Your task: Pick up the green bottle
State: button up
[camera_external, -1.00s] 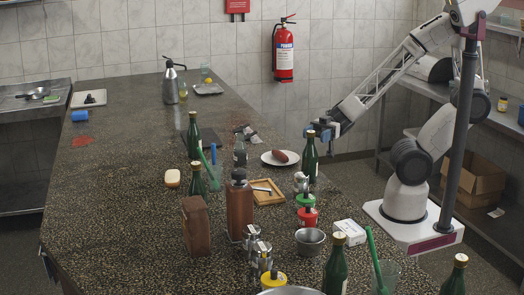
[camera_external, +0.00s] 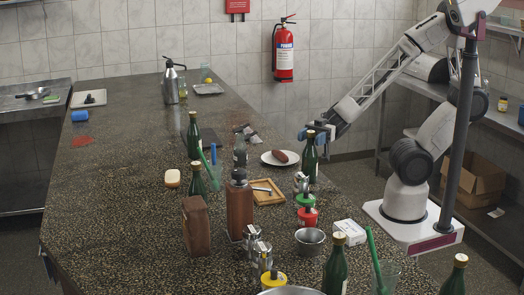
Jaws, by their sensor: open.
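Several green bottles stand upright on the dark speckled counter (camera_external: 120,200). One green bottle (camera_external: 310,162) stands at the right edge beside the white plate, with its cap close to my gripper. My gripper (camera_external: 310,132) is open, with blue fingers, at the height of this bottle's neck. The bottle's top overlaps the fingers in the picture, so I cannot tell whether they touch or surround it.
A white plate (camera_external: 270,159) with a brown item is left of the bottle. A red-lidded jar (camera_external: 307,217), a green-lidded jar (camera_external: 305,200) and a metal cup (camera_external: 310,241) stand in front. The counter's left side is mostly clear.

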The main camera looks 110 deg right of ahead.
grip_shut()
dwell(0.4)
dwell(0.4)
jog(key=shift+r, duration=5)
